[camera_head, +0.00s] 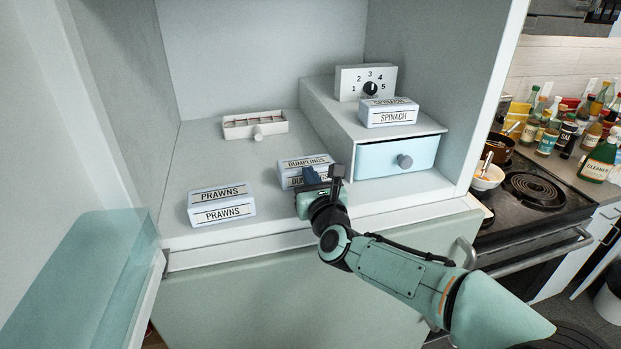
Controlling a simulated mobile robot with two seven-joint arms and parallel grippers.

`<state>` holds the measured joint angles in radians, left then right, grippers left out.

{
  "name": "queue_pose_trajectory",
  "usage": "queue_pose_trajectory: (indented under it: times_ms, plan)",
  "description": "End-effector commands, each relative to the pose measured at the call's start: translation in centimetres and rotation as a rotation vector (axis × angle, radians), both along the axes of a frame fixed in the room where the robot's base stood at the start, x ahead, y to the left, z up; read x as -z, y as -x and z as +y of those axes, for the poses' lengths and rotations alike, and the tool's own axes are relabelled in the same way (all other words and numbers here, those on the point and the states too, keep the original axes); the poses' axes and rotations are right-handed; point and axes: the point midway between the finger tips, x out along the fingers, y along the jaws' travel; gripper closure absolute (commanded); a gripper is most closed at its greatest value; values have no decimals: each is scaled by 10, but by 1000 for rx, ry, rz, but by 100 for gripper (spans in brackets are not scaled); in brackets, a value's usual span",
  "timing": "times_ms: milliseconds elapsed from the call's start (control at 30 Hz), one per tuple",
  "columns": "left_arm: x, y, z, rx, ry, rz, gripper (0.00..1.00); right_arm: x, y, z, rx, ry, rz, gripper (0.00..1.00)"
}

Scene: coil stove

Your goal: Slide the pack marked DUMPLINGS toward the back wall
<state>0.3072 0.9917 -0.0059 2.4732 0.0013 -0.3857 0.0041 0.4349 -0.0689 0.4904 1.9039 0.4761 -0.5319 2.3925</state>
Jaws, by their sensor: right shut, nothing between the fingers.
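The DUMPLINGS pack (303,163) is a pale box with labels on its top and front. It sits on the shelf floor left of the drawer unit, with clear floor behind it up to the back wall (260,60). My right gripper (324,178) is shut and empty at the front right of this pack and covers part of its front label. I cannot tell whether the fingers touch it. My left gripper is not in view.
The PRAWNS pack (221,205) sits at the front left. A small white tray with a knob (254,124) stands further back. The drawer unit (395,157) on the right bears the SPINACH pack (388,113) and a dial (366,82). A stove (527,200) stands outside, right.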

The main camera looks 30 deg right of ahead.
Motion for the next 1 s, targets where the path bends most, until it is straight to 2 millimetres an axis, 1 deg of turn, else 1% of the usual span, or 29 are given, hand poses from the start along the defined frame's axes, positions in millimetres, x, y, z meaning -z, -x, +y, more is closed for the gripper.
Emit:
queue_pose_trajectory:
  times_ms: [33, 233, 400, 500, 600, 1000]
  plan:
    - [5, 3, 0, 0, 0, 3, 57, 3, -5, -1, -1, -3, 1, 100]
    - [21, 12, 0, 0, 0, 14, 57, 5, -34, -8, -2, -5, 1, 100]
    - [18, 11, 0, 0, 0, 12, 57, 1, -62, -15, -2, -3, 1, 100]
    - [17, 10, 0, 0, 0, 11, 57, 1, -71, -16, -2, -1, 1, 100]
    - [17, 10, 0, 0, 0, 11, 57, 1, -73, -17, -1, 1, 0, 100]
    - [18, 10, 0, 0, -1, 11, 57, 1, -73, -17, -1, 0, 0, 100]
